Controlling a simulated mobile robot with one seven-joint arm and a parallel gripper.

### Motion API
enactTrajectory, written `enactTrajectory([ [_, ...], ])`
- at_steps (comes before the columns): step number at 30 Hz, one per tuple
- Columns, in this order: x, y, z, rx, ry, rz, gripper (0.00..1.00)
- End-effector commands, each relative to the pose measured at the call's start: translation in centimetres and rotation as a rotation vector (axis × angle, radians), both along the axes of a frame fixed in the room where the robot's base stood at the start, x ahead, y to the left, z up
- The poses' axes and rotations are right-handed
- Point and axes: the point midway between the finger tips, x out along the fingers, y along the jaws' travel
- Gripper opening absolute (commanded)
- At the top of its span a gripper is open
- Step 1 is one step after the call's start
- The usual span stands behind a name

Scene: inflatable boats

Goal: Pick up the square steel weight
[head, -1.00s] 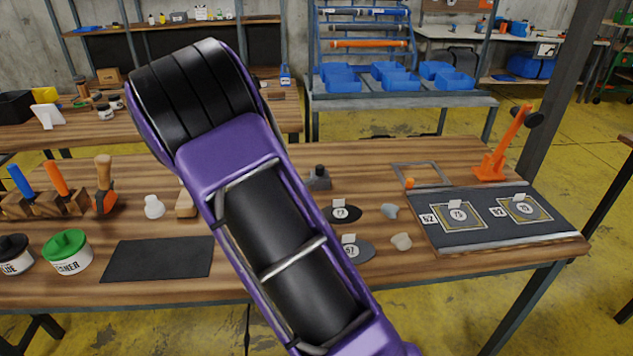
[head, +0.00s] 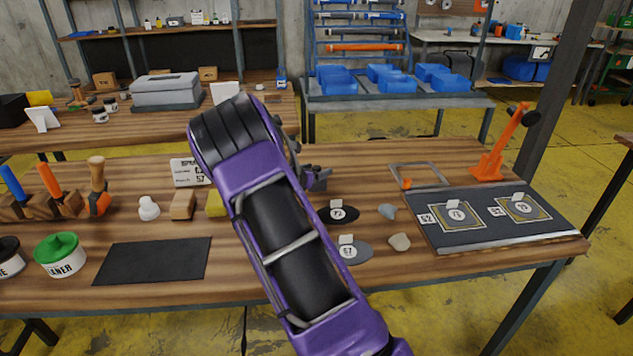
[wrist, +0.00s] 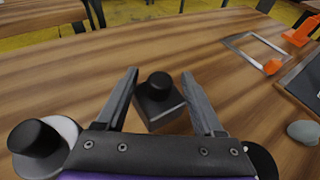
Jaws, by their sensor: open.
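The square steel weight (wrist: 158,103) is a dark square block with a round knob on top. In the wrist view it stands upright on the wooden bench, between and just beyond my gripper's two fingers. In the head view the weight (head: 321,178) is partly hidden behind my gripper and arm. My gripper (wrist: 160,76) is open, with one finger on each side of the weight and a visible gap to the bench. I cannot tell whether either finger touches the block. The gripper (head: 300,168) also shows in the head view, mostly hidden by my purple arm.
A metal frame (head: 420,176), an orange clamp (head: 497,150) and a dark board (head: 450,236) are farther right. A dark knobbed object (wrist: 35,138) is close by my gripper's left.

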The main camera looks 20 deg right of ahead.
Motion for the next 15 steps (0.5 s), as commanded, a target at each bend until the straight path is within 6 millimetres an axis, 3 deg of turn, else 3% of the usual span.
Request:
enactTrajectory([
  [8,0.22,-0.23,-0.05,0.0,0.0,0.001,0.68],
  [15,0.2,-0.21,-0.05,0.0,0.0,0.001,0.24],
])
